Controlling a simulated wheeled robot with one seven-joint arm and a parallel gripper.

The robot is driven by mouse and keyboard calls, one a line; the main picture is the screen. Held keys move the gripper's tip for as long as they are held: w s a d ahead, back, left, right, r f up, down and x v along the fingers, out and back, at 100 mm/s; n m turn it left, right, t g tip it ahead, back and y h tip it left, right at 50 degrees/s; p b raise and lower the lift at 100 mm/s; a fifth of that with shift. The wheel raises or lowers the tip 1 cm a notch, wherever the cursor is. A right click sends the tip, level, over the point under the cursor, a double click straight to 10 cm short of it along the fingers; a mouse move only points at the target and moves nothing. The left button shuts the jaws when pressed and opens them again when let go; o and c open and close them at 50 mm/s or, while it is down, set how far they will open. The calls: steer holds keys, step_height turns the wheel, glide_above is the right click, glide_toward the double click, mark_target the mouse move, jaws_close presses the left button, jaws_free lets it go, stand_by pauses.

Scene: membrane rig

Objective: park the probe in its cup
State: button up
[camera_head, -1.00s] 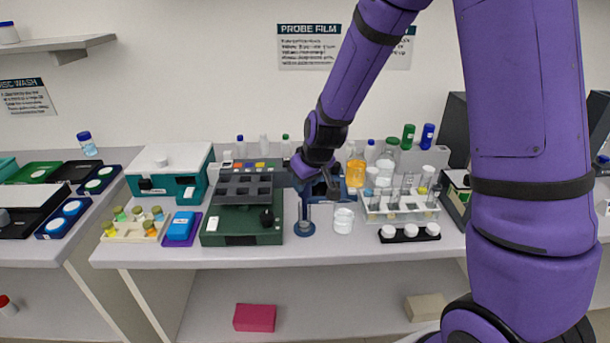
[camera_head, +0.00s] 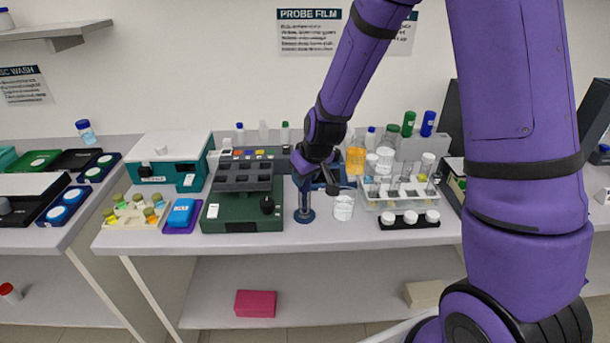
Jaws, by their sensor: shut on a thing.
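My gripper (camera_head: 327,184) is over the middle of the bench, just behind and right of a small blue stand. It is small and dark here, and its fingers are partly hidden by my wrist. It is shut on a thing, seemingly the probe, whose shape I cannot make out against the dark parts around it. The blue stand (camera_head: 304,215) has a round base and a short upright; it may be the probe's cup, but I cannot tell.
A dark green device (camera_head: 240,213) stands left of the stand. A white rack of tubes (camera_head: 398,195) and a black holder with white caps (camera_head: 410,220) stand right. An orange-filled bottle (camera_head: 356,160) is behind. Little bench is free, mainly the front edge.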

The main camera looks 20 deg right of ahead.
steer(key=shift+f, duration=0.3)
steer(key=o, duration=0.9)
steer(key=shift+c, duration=0.2)
steer(key=v, duration=1)
steer(key=shift+r, duration=0.4)
steer(key=shift+s, duration=0.15)
steer(key=s+d+r+m, duration=0.1)
steer(key=s+d+r, duration=0.1)
steer(key=s+r, duration=0.6)
steer(key=s+d+r+m+h, duration=0.1)
steer(key=s+d+r+m, duration=0.1)
steer(key=s+r, duration=0.7)
steer(key=s+d, duration=0.1)
steer(key=s, duration=0.6)
steer(key=shift+s+d+r+t, duration=0.2)
steer(key=shift+s+r+t, duration=0.1)
steer(key=shift+t, duration=0.1)
